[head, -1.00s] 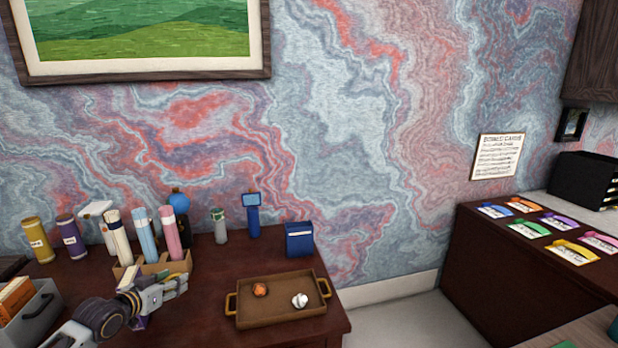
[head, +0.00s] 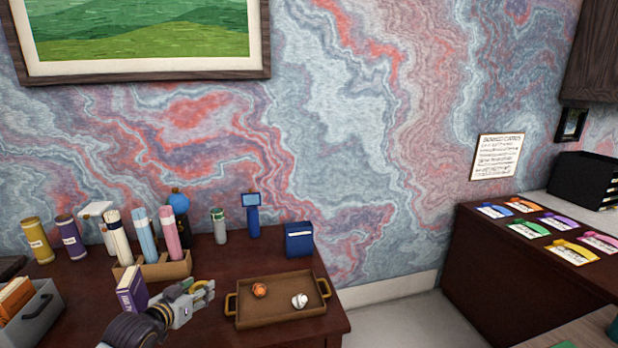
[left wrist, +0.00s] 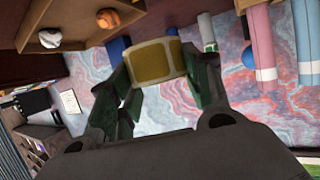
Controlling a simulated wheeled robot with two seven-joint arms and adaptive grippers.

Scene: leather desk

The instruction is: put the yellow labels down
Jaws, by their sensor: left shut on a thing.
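My left gripper (head: 203,290) is just left of the brown tray, over the dark desk. The left wrist view shows its dark green fingers (left wrist: 157,72) shut on a small block, yellow with a paler border, which I take to be the yellow labels (left wrist: 155,62). In the head view the fingers mostly hide the block. I cannot tell from these frames whether it touches the desk. My right gripper is not in view.
The brown tray (head: 280,318) holds an orange ball (head: 260,290) and a white ball (head: 299,300). A purple book (head: 132,290) stands left of my gripper. Behind are a holder (head: 170,268) with rolls and a blue box (head: 299,239). A grey bin (head: 42,315) is at left.

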